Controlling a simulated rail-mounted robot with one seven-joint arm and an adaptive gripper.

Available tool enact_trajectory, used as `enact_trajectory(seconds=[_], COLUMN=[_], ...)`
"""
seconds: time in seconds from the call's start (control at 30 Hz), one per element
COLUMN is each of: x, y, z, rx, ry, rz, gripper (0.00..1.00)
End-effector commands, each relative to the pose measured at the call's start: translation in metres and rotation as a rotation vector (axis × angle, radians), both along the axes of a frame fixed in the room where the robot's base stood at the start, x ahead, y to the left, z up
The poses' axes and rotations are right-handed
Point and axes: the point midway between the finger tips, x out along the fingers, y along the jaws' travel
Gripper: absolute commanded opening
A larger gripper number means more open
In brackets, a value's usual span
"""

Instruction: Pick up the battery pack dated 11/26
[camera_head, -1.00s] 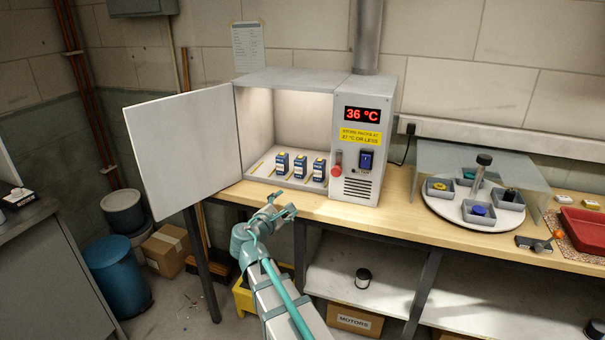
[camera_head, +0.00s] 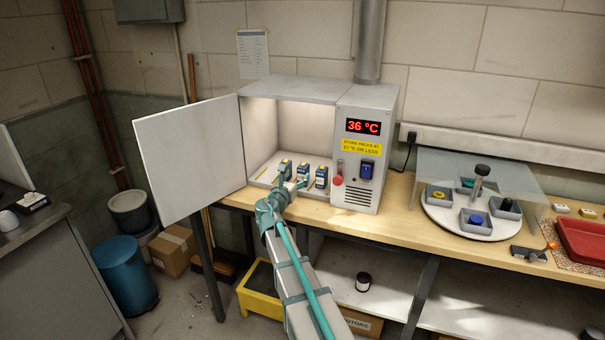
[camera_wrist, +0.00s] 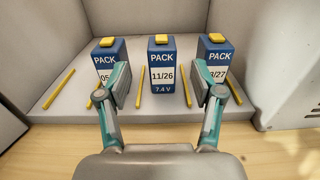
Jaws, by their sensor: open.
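Three blue and white battery packs with yellow tops stand upright in a row in the open cabinet (camera_head: 300,83). In the wrist view, the middle pack (camera_wrist: 162,62) reads 11/26 and 7.4 V. The left pack (camera_wrist: 106,49) shows "05", the rest hidden by a finger. The right pack (camera_wrist: 214,46) ends in "/27", its first part partly covered. My gripper (camera_wrist: 169,88) is open and empty, its fingers either side of the middle pack's line and short of it. In the head view my gripper (camera_head: 290,187) is at the cabinet's front and partly hides the packs.
Yellow strips (camera_wrist: 140,86) divide the cabinet floor between the packs. The cabinet door (camera_head: 190,155) stands open to the left. The control panel (camera_head: 361,160) reads 36 °C. A round tray with small bins (camera_head: 430,205) stands to the right on the bench.

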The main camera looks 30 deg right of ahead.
Motion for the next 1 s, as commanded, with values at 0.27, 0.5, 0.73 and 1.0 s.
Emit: enact_trajectory(seconds=[0.27,0.5,0.73,1.0], x=[0.016,0.035,0.048,0.047], y=[-0.017,-0.039,-0.053,-0.052], z=[0.000,-0.002,-0.003,-0.003], rx=[0.001,0.001,0.002,0.002], ry=[0.000,0.000,-0.001,-0.001], rz=[0.000,-0.001,0.001,0.001], gripper=[0.67,0.67,0.67,0.52])
